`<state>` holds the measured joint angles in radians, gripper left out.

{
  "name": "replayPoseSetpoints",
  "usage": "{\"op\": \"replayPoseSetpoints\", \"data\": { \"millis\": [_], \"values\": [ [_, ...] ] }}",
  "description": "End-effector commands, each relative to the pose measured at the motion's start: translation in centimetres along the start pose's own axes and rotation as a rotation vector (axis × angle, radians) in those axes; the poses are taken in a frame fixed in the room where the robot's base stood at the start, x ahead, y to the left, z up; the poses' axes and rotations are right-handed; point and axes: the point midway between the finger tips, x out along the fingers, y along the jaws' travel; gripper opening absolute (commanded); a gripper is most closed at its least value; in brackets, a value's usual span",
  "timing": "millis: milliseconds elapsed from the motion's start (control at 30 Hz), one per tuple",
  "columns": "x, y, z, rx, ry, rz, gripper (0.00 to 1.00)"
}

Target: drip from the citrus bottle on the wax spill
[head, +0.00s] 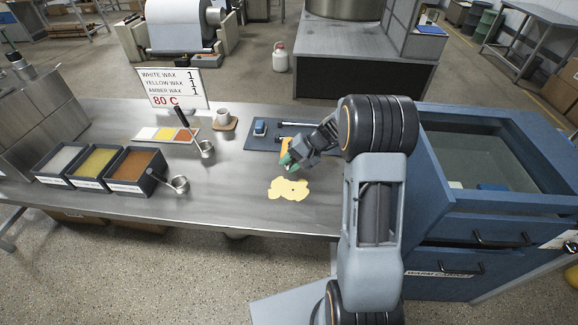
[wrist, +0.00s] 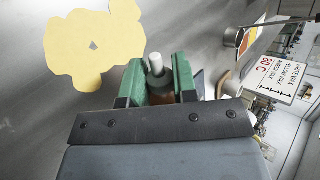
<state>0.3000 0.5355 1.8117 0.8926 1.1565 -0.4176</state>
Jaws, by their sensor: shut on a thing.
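The wax spill (head: 288,189) is a flat pale-yellow blotch on the steel bench. It also shows large at the upper left of the wrist view (wrist: 85,48). My gripper (head: 289,161) is just behind the spill's far edge in the head view. Its green fingers (wrist: 159,78) are shut on the citrus bottle, a brown bottle with a white tip (wrist: 156,65). In the wrist view the tip lies to the right of the spill, not over it. The fingers hide most of the bottle. I cannot tell its tilt or height, or see any drops.
A dark mat (head: 262,142) with a blue-topped block (head: 260,127) lies behind my gripper. To the left are wax trays (head: 97,172), a ladle (head: 179,183), a cup (head: 223,116) and a sign (head: 172,88). A blue cabinet (head: 440,190) stands right.

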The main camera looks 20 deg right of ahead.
Motion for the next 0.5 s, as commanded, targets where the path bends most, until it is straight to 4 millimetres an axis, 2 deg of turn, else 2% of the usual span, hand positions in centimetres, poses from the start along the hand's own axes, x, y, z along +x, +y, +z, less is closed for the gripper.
{"op": "replayPoseSetpoints", "data": {
  "millis": [500],
  "values": [
    [1.16,1.14,-0.36,-0.082,0.080,0.000,0.00]
  ]
}}
